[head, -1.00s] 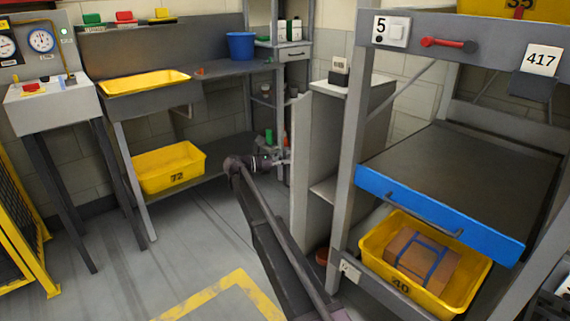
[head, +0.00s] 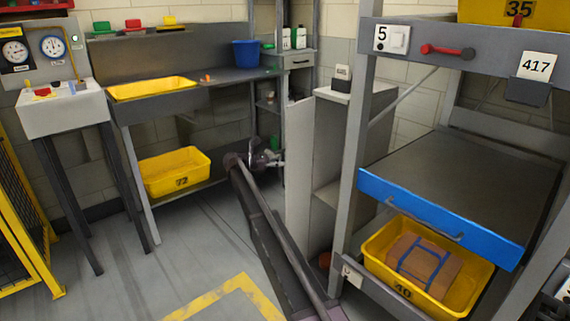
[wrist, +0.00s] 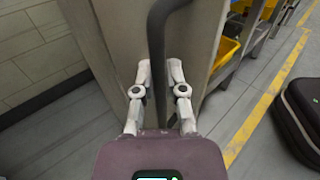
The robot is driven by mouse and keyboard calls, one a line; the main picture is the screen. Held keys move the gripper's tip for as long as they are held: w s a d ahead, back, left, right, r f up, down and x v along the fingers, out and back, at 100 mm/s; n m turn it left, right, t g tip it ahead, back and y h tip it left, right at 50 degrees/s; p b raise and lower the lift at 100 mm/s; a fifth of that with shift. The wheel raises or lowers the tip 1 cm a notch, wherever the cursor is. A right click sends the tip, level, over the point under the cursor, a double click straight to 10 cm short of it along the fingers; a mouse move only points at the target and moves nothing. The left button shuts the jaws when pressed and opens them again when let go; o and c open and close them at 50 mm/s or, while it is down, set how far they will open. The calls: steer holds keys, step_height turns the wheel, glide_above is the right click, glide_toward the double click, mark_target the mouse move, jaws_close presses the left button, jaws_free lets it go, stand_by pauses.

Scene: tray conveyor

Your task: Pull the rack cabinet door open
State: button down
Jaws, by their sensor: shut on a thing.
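The rack cabinet (head: 345,125) stands in the middle of the head view. Its pale grey door (head: 300,165) stands out from the cabinet front, partly open, and a shelf shows inside. My gripper (head: 280,158) is at the door's far side in the head view. In the wrist view my gripper (wrist: 159,92) has one finger on each side of a dark vertical bar handle (wrist: 157,45) and is shut on it. The door panel (wrist: 115,60) shows behind the handle there. The exact finger contact is hard to see in the head view.
A grey rack with a blue-fronted tray (head: 440,220) and a yellow bin (head: 375,250) stands close on the right. A workbench with a yellow bin (head: 175,172) below stands at left. Open floor (head: 190,245) with a yellow line lies in front.

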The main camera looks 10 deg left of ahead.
steer(key=shift+s+a, duration=0.2)
